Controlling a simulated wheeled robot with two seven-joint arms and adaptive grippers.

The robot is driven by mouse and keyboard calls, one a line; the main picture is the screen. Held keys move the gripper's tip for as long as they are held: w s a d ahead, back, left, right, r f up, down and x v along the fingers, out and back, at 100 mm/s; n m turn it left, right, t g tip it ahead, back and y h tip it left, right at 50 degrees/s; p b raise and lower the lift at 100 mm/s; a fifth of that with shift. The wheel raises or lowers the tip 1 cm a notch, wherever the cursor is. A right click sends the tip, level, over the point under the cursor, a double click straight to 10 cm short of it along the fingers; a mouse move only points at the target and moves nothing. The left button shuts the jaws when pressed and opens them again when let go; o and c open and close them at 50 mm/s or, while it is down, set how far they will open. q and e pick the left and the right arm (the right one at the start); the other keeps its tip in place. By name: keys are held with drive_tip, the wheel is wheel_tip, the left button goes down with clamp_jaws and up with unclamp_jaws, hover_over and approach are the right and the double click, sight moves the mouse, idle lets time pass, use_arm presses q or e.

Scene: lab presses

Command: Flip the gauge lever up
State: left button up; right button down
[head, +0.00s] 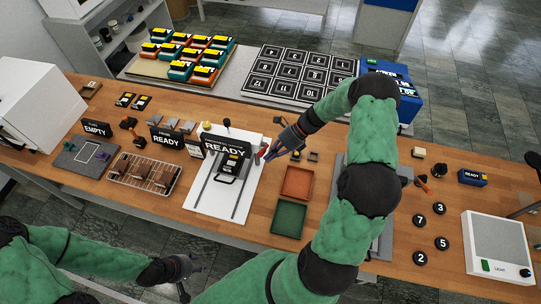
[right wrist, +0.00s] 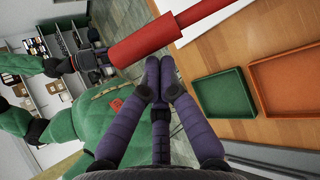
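In the right wrist view the red lever (right wrist: 150,40) is large, slanting just beyond my fingertips. My right gripper (head: 268,157) is beside the lever; its purple fingers (right wrist: 160,65) are drawn together with nothing seen between them. Whether they touch the lever is unclear. My left gripper (head: 185,277) hangs in front of the bench, away from the gauge; its fingers are too small to judge.
An orange tray (head: 297,182) and a green tray (head: 289,218) lie right of the white plate. A wire rack (head: 145,173) stands to the left. My right arm covers the bench right of the trays. Numbered black discs (head: 420,258) lie farther right.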

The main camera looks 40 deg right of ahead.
use_arm(q)
drive_tip(key=shift+r, duration=0.35)
use_arm(e)
drive_tip(key=shift+r, duration=0.35)
drive_tip(key=shift+f, duration=0.1)
drive_tip(key=s+f, duration=0.3)
use_arm(q)
drive_tip(key=shift+s+f+b, duration=0.3)
drive_tip(key=shift+f+b, duration=0.2)
drive_tip(key=shift+f, duration=0.1)
drive_tip(key=shift+s+f+b, duration=0.3)
drive_tip(key=shift+f+b, duration=0.15)
drive_tip(key=shift+f, duration=0.1)
use_arm(e)
drive_tip(key=v, duration=1)
drive_tip(key=shift+w, duration=0.15)
